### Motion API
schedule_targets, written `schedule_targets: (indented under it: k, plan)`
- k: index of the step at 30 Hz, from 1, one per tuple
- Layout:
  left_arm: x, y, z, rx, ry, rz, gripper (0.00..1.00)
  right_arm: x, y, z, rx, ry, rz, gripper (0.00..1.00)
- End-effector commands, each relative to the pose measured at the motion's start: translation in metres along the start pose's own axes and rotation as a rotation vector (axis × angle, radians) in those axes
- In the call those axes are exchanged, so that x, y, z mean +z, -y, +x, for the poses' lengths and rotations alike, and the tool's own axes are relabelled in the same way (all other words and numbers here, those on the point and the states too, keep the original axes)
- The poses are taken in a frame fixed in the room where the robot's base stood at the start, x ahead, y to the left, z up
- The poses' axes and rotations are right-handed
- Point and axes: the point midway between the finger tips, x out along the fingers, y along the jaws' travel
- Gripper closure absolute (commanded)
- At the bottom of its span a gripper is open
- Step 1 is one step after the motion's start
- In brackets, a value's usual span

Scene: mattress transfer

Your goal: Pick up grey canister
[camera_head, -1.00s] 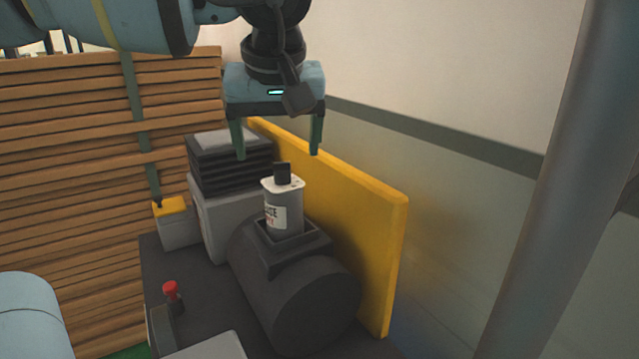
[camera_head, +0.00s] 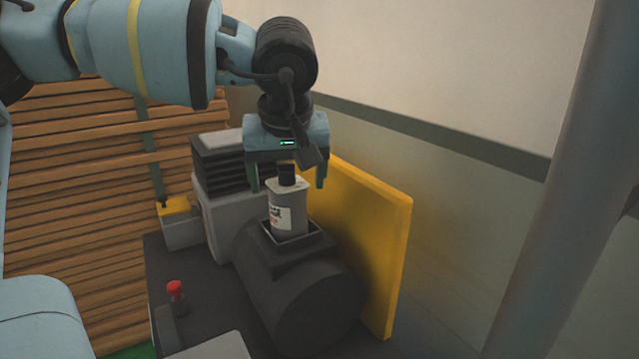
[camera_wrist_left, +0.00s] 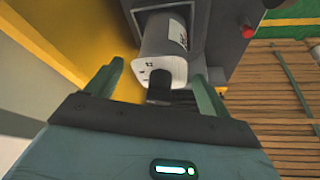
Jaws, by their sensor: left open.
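The grey canister (camera_head: 288,212) has a black cap and a white label. It stands upright in a square socket on top of a dark cylindrical housing (camera_head: 300,290). My left gripper (camera_head: 288,186) is open and points down, with its fingers on either side of the canister's cap. In the left wrist view the canister (camera_wrist_left: 163,50) shows with its cap between the open fingers of my left gripper (camera_wrist_left: 158,82). I cannot tell whether a finger touches it. My right gripper is not in view.
A yellow panel (camera_head: 375,225) stands close behind the canister. A black ribbed block (camera_head: 218,165) on a grey box is to its left. A red knob (camera_head: 176,290) and a small yellow-topped box (camera_head: 178,222) are further left. Stacked planks (camera_head: 70,210) fill the left side.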

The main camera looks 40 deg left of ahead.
Motion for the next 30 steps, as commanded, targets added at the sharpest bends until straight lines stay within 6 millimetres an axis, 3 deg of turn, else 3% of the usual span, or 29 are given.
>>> schedule_targets:
  k: [2,15,25,30]
  plan:
    - [0.000,0.000,0.000,0.000,0.000,0.000,0.24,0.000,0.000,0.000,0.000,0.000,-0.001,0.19]
    - [0.000,0.000,0.000,0.000,0.000,-0.001,0.82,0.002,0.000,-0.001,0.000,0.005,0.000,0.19]
    - [-0.001,0.000,-0.003,0.001,-0.001,-0.002,0.83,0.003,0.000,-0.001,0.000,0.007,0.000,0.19]
    - [-0.006,0.000,-0.014,0.002,-0.003,-0.002,0.83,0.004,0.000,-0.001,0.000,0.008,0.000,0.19]
